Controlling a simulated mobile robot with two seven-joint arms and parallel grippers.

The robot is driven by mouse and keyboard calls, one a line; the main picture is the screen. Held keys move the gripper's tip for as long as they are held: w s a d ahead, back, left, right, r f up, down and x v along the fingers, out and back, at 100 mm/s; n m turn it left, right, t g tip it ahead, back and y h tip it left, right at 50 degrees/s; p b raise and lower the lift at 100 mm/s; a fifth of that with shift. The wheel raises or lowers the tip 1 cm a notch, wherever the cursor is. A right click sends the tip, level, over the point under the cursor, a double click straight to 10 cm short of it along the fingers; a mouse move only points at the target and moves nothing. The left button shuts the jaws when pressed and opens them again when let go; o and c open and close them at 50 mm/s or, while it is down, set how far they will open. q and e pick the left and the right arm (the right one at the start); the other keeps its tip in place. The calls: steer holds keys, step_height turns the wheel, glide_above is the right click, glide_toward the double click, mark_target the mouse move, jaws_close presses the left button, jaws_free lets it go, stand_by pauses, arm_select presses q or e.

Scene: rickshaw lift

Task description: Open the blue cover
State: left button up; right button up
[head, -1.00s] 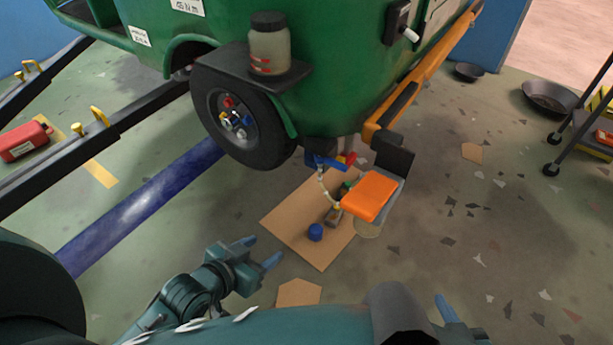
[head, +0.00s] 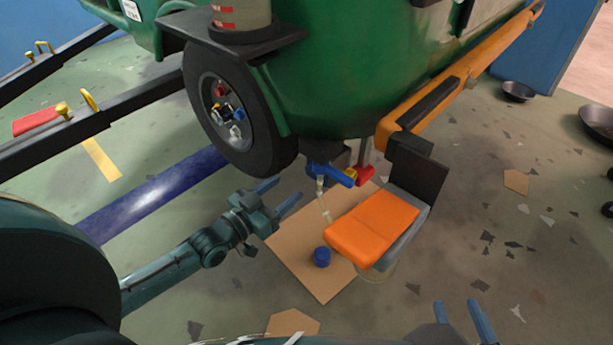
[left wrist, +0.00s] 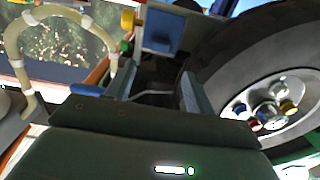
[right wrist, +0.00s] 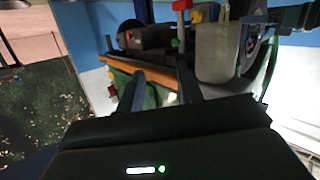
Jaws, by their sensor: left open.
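A blue flap-like part (head: 330,174) hangs under the green vehicle's rear, beside the wheel, with a yellow piece at its end. A blue panel (left wrist: 160,32) with a yellow knob shows ahead of my left gripper in the left wrist view; I cannot tell if it is the same part. A small blue cap (head: 321,257) stands on the cardboard below. My left gripper (head: 286,193) is open and empty, left of the blue part and apart from it, near the tyre. My right gripper (head: 458,308) is open and empty at the bottom, low and right of the orange-topped seat.
The vehicle's wheel (head: 236,118) is close above my left gripper. An orange-topped seat (head: 372,228) stands partly over the cardboard (head: 293,266). A pale tube (head: 324,202) hangs from the blue part. Black pans lie at right; the floor there is mostly clear.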

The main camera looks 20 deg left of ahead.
mark_target(309, 170)
arm_select(q)
steer(key=b+x, duration=0.1)
steer(key=x, duration=0.5)
steer(key=shift+w+f, duration=0.1)
steer(key=shift+w, duration=0.15)
steer(key=shift+w+d+b, duration=0.3)
steer(key=shift+w+b, duration=0.05)
steer(key=shift+w, duration=0.3)
arm_select(e)
steer(key=shift+w+a+n+t+y, duration=0.25)
steer(key=shift+n+t+y, duration=0.2)
steer(key=shift+t, duration=0.35)
arm_select(q)
steer(key=shift+c, duration=0.2)
jaws_close()
